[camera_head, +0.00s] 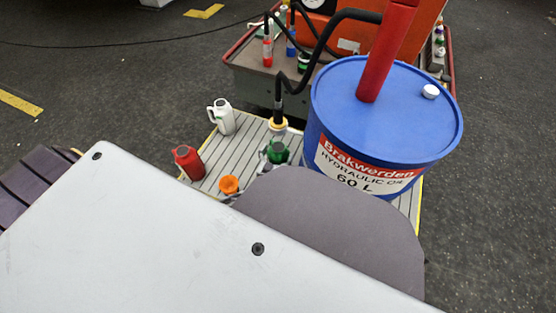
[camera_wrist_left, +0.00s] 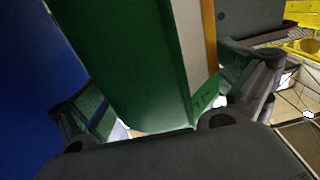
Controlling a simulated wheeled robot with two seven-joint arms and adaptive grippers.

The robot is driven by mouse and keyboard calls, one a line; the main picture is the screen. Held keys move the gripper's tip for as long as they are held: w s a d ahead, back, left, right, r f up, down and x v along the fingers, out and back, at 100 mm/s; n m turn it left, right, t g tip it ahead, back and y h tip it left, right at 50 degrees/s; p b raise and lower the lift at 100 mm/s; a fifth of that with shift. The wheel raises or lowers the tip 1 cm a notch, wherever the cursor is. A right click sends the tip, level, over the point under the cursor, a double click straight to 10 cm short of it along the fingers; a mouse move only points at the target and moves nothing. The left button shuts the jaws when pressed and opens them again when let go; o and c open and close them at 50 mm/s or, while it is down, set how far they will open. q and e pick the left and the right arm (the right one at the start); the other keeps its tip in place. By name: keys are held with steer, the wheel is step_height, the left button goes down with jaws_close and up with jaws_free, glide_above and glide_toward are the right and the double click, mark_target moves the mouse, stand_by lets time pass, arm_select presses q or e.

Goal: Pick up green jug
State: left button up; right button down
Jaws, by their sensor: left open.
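The green jug (camera_head: 277,153) stands on the slatted platform beside the blue drum, partly hidden behind my arm in the head view. It fills the middle of the left wrist view (camera_wrist_left: 145,60), with a pale label and an orange strip on its side. My left gripper (camera_wrist_left: 165,100) is open, with one finger on each side of the green jug. I cannot tell whether either finger touches it. In the head view my arm covers most of the gripper. My right gripper is not in view.
The blue hydraulic oil drum (camera_head: 380,115) stands close at the right of the green jug. A white jug (camera_head: 222,117), a red jug (camera_head: 188,162) and an orange-topped item (camera_head: 229,185) share the slatted platform (camera_head: 215,155). A cart (camera_head: 255,85) with bottles is behind.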

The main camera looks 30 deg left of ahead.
arm_select(q)
steer(key=c, duration=1.8)
steer(key=shift+w+r, duration=0.1)
steer(key=shift+r, duration=0.05)
steer(key=shift+c, duration=1.1)
